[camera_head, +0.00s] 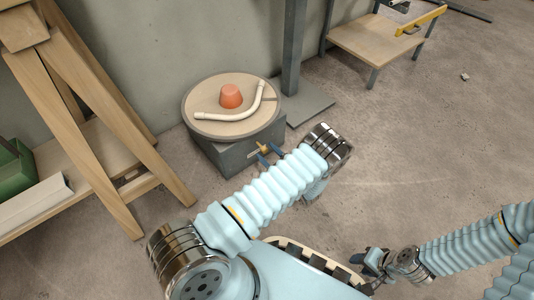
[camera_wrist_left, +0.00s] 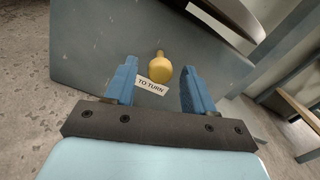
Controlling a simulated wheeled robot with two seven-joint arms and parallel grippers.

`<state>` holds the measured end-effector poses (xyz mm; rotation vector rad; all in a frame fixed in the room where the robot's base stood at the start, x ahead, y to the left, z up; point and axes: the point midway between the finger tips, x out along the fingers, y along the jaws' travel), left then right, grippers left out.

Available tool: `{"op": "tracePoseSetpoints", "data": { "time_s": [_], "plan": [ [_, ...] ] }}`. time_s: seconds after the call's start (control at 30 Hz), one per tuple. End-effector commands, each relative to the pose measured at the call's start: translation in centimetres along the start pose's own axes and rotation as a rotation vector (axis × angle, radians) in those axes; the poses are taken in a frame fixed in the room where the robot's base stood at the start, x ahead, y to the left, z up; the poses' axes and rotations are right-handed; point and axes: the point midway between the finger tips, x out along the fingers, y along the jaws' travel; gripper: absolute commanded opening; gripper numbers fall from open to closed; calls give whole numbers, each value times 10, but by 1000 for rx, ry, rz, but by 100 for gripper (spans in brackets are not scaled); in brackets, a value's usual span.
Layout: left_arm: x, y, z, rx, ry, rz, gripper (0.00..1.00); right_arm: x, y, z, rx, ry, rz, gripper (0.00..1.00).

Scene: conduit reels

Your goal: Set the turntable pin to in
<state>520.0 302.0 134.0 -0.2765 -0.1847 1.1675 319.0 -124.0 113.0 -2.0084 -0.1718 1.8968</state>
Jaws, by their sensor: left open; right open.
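The turntable (camera_head: 192,128) is a round wooden disc on a grey box-shaped base (camera_head: 226,152). The turntable pin, a yellow knob, sticks out of the base's front face and shows in the left wrist view (camera_wrist_left: 160,68). My left gripper (camera_wrist_left: 160,80) is open. Its blue fingers stand on either side of the knob in that view; I cannot tell whether they touch it. In the head view my left gripper (camera_head: 269,155) is small at the base's front. My right gripper (camera_head: 365,268) is open and low at the bottom, away from the turntable.
An orange tapered piece (camera_head: 231,96) and a bent cream conduit (camera_head: 232,116) lie on the disc. A label reading "TO TURN" (camera_wrist_left: 150,87) is below the knob. Wooden trestle legs (camera_head: 110,110) stand left, a grey post (camera_head: 293,60) behind. Floor to the right is mostly clear.

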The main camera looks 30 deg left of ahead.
Motion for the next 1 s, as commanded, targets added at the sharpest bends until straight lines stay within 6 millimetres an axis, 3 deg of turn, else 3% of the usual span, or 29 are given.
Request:
{"op": "tracePoseSetpoints", "data": {
  "time_s": [0.37, 0.7, 1.0],
  "plan": [
    [7, 0, 0, 0, 0, 0, 54, 1, 0, 0, 0, 0, 0, 43],
    [6, 0, 0, 0, 0, 1, 2, 1, 0, 0, 0, 0, 0, 43],
    [7, 4, 2, 3, 0, 1, 0, -2, -1, 0, 0, 0, 0, 43]
  ]
}}
